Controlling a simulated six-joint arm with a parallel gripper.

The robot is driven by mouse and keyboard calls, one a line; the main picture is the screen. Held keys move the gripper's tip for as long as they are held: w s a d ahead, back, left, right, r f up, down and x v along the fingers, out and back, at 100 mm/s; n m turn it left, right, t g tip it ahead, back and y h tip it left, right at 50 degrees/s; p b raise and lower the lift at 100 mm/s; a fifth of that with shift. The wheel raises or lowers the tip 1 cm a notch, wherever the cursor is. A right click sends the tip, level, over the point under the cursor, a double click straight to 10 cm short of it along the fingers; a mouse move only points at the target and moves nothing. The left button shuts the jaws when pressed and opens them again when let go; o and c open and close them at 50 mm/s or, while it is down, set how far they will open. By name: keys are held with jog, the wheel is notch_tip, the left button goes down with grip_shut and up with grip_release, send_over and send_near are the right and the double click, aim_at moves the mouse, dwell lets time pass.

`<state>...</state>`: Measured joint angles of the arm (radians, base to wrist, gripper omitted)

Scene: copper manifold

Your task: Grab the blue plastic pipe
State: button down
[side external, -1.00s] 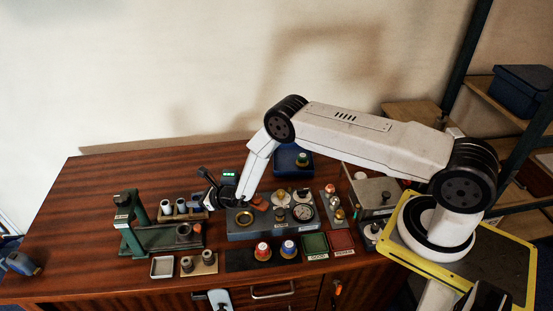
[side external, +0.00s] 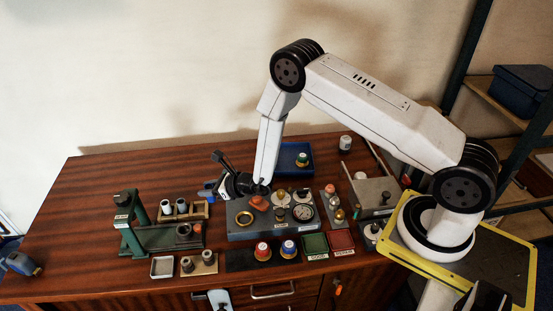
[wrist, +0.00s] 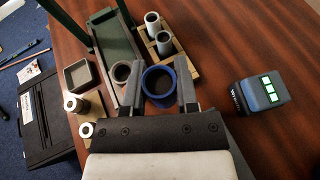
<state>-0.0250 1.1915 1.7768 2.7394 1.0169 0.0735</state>
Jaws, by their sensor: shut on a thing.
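The blue plastic pipe (wrist: 158,84) stands open end up between the two fingers of my gripper (wrist: 160,94) in the wrist view. The fingers flank it on both sides, and my gripper is shut on it. Its lower part is hidden from this camera. In the side view my gripper (side external: 214,190) is behind the grey fixture block, to the right of the wooden rack. A small patch of blue shows at its left there. Its fingertips are too small to make out in that view.
A wooden rack (wrist: 172,58) holds two pale pipes. A green press (wrist: 113,45) stands beyond it. A blue device with a lit display (wrist: 258,93) lies to the right. A grey fixture block (side external: 268,228) with gauges is close to my gripper. Bare tabletop lies at the back left.

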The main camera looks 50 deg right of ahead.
jog(key=s+r, duration=0.3)
jog(key=s, duration=0.4)
jog(key=shift+d, duration=0.4)
dwell(0.3)
